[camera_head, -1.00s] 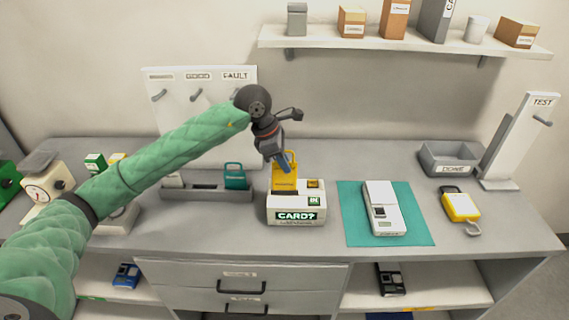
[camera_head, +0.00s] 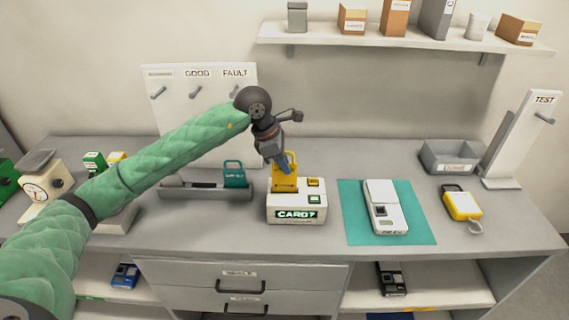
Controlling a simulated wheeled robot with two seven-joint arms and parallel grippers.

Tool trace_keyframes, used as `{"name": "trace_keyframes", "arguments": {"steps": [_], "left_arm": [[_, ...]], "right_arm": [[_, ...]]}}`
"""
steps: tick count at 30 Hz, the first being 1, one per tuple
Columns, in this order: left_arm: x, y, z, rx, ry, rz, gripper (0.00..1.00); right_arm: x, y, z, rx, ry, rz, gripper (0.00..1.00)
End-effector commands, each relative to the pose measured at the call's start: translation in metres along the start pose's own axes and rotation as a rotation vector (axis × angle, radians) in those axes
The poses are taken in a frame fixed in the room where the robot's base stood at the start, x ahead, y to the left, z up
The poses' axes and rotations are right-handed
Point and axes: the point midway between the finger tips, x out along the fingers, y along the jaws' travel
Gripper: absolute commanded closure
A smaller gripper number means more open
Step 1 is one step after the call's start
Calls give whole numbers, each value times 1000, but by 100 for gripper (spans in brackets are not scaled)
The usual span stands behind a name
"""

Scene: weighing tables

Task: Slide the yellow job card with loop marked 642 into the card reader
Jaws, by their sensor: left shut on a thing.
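The yellow job card (camera_head: 284,184) stands upright at the top of the card reader (camera_head: 297,200), a white box whose lit display reads "CARD?". The card's lower end is at the reader's top; how deep it sits is hard to tell. My left gripper (camera_head: 282,166) is shut on the card near its loop, coming down from above. The number on the card is too small to read. My right gripper is out of view.
A grey rack (camera_head: 206,194) with a teal card (camera_head: 235,175) stands left of the reader. A teal mat (camera_head: 358,226) with a white device (camera_head: 384,209) lies to the right. A yellow device (camera_head: 461,206) and a grey tray (camera_head: 448,158) are further right.

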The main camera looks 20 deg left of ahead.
Motion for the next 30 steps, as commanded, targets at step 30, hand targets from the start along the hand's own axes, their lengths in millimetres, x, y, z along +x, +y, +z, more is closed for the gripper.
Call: {"name": "trace_keyframes", "arguments": {"steps": [30], "left_arm": [[24, 0, -10, 0, 0, 0, 100]], "right_arm": [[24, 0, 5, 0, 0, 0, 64]]}}
